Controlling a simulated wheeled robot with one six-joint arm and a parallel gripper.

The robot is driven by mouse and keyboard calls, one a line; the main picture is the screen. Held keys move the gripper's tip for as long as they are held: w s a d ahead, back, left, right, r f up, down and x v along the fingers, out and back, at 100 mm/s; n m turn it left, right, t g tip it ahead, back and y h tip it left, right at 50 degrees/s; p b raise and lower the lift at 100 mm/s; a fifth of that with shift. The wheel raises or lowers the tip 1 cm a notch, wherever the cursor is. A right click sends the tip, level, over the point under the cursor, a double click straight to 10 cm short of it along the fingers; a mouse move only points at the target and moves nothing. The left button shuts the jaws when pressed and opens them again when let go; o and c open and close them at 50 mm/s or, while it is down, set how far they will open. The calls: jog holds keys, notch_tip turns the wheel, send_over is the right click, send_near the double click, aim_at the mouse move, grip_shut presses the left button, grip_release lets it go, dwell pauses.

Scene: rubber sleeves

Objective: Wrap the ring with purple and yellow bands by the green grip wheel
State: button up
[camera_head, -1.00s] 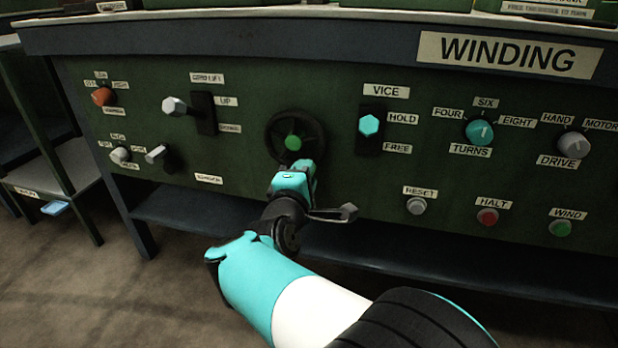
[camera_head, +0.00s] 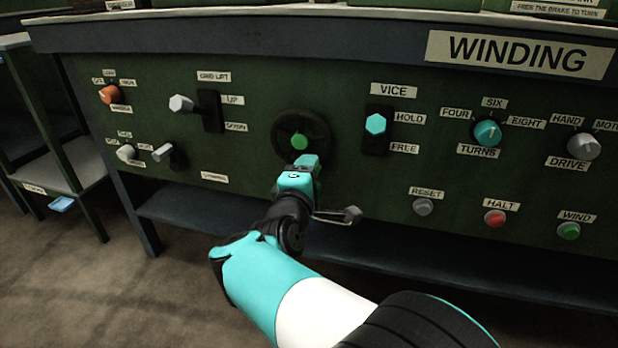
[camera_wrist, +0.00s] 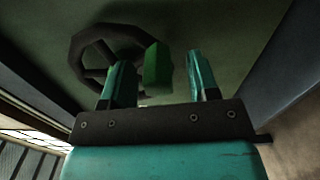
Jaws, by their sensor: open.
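The wheel (camera_head: 278,133) is a black spoked handwheel on the dark green panel, with a green grip (camera_head: 299,141) standing out from it. My gripper (camera_head: 308,163) is just in front of and below the grip in the head view, partly covering the wheel's lower rim. In the wrist view my gripper (camera_wrist: 160,68) is open. The green grip (camera_wrist: 157,66) appears between its two teal fingers, with a gap on each side, nearer the left finger. The wheel rim (camera_wrist: 78,48) shows behind, at upper left. The ring with purple and yellow bands is not in view.
A vice lever (camera_head: 376,124) with a teal knob is right of the wheel, by the HOLD label. A grey-knobbed lever (camera_head: 182,104) sits left, by UP. The turns dial (camera_head: 487,133) points near SIX. A lower shelf (camera_head: 400,240) runs under the panel.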

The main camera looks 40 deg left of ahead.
jog(key=p+v, duration=0.5)
jog(key=v, duration=1.2)
jog(key=shift+s+p, duration=0.15)
jog(key=shift+p, duration=0.25)
